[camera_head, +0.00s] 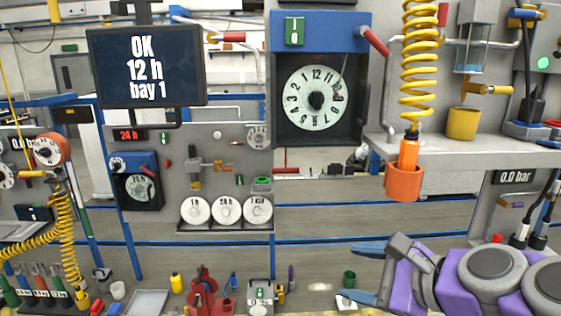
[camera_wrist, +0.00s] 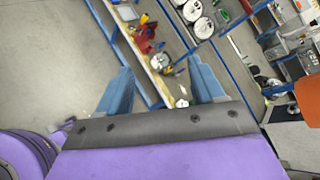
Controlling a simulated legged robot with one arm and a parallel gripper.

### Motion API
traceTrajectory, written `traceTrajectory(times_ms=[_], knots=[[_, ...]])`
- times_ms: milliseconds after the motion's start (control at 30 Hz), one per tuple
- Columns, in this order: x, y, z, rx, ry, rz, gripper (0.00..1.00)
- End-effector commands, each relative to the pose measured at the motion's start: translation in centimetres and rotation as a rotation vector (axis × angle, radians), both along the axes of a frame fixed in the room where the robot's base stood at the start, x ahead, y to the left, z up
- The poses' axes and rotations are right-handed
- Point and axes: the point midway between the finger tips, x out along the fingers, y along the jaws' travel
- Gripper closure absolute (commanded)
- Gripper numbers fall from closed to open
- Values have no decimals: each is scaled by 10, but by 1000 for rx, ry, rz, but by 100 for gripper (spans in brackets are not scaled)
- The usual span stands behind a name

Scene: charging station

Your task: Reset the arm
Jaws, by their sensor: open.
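My gripper (camera_head: 362,273) is at the lower right of the head view, with its two blue fingers pointing left and spread apart. In the wrist view my gripper (camera_wrist: 162,84) also shows its blue fingers apart, with nothing between them. The purple arm links behind it are mine, and they look folded in the head view. The gripper is below the grey shelf (camera_head: 470,150) in the picture and appears to touch nothing.
An orange holder (camera_head: 403,184) hangs under a coiled yellow hose (camera_head: 418,60) above my arm. A dark screen (camera_head: 147,66) reads "OK 12 h bay 1". A large dial (camera_head: 312,97) is at the centre. Small items stand on a low bench (camera_wrist: 160,80).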

Motion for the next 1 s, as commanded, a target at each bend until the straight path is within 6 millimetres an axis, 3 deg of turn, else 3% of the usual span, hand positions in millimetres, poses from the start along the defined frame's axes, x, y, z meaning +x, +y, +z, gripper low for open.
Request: traceTrajectory(times_ms=[33,133,233,400,500,600,700,1000], knots=[[-12,19,-35,-112,12,103,33],[-41,44,-93,-342,24,328,33],[-77,57,-150,-562,33,578,33],[-147,47,-238,-870,69,1050,33],[-181,29,-271,-989,95,1295,33],[-207,11,-290,-1051,120,1480,33],[-219,0,-298,-1082,133,1581,33],[-224,-4,-298,-1090,136,1619,33]])
